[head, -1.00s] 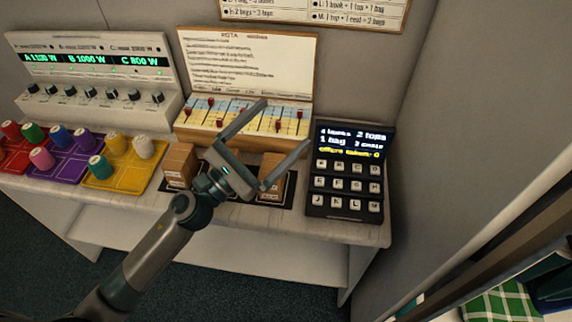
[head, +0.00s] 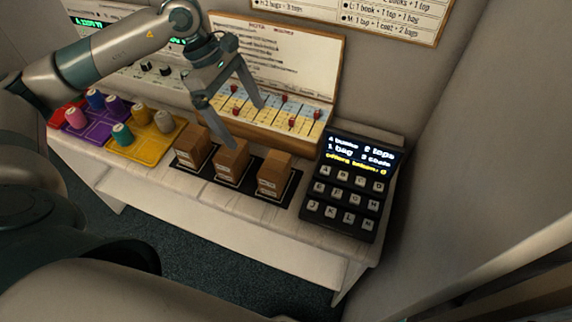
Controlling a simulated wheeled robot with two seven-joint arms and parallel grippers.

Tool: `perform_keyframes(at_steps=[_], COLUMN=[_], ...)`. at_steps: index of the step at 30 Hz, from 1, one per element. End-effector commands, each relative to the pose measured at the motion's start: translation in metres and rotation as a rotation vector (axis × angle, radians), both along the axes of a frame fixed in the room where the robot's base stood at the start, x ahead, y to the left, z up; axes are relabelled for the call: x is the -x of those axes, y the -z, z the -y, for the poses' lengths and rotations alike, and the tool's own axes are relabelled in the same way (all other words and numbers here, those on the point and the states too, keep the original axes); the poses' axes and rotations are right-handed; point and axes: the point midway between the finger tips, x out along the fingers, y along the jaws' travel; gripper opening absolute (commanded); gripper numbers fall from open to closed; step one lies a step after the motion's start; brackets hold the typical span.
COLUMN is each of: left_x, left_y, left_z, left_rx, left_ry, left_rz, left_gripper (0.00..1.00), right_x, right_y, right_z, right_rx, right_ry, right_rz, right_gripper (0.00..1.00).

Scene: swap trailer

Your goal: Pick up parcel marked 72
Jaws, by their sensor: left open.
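Three brown parcels stand side by side on a black mat (head: 256,189) on the bench: a left parcel (head: 192,150), a middle parcel (head: 231,163) and a right parcel (head: 273,178). Each has a pale label on its front, too small to read, so I cannot tell which is marked 72. My left gripper (head: 248,124) is open and empty. Its fingers point down, above and behind the middle parcel in the picture, and one fingertip overlaps that parcel's top edge; I cannot tell if they touch. My right gripper is not in view.
A black keypad with a lit screen (head: 351,185) stands right of the parcels. Behind them is a slider board (head: 275,110) with red knobs. Coloured spools stand on a yellow tray (head: 152,152) and a purple tray (head: 92,135) at left. The bench front edge (head: 260,226) is clear.

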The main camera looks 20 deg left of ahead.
Motion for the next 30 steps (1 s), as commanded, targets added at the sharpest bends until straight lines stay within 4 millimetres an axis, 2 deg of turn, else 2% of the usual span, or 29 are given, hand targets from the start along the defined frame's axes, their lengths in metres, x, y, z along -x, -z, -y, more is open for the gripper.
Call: perform_keyframes(at_steps=[3,14,20,30], left_x=[0.001,0.001,0.0,-0.001], left_y=[0.0,0.005,0.027,0.083], left_z=[-0.005,-0.001,0.008,0.031], left_rx=[-0.016,-0.011,-0.01,-0.01], left_ry=[-0.009,-0.006,-0.004,-0.004], left_rz=[-0.006,-0.005,-0.006,-0.006], left_gripper=[0.96,0.96,0.96,0.96], right_x=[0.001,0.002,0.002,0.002], right_y=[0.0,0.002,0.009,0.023], right_z=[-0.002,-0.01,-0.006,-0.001], right_rx=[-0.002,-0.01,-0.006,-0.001], right_ry=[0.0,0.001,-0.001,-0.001], right_rz=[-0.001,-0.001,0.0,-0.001], right_gripper=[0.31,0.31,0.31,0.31])
